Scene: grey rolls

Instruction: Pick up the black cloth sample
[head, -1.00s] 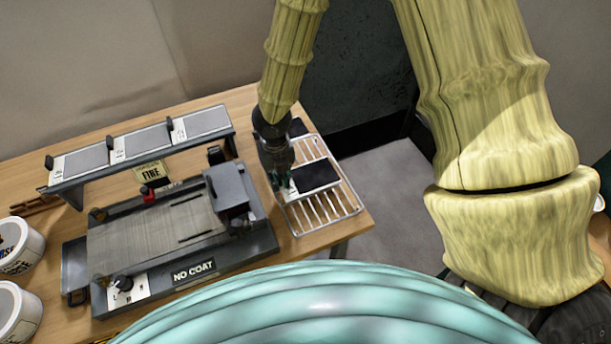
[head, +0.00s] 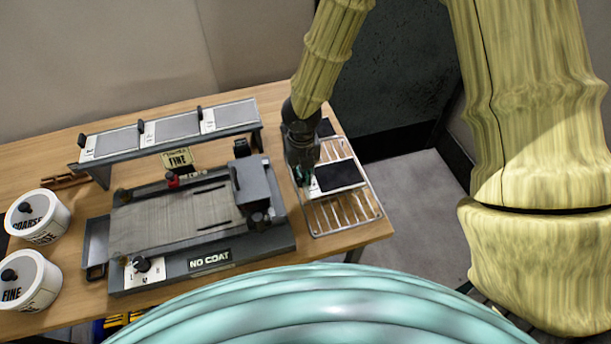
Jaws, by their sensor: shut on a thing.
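The black cloth sample (head: 341,175) is a dark rectangle with a white strip at its left end. It lies over the wire rack (head: 350,217) at the right end of the table. My gripper (head: 305,181) points down at the sample's left end and is shut on the white strip there. The fingertips are small and partly hidden by the gripper's own body. I cannot tell whether the sample is lifted clear of the rack bars. Another dark piece (head: 325,128) shows on the rack behind my gripper.
Two white tubs, coarse (head: 42,232) and fine (head: 40,296), stand at the left. The table's right edge is close beside the rack.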

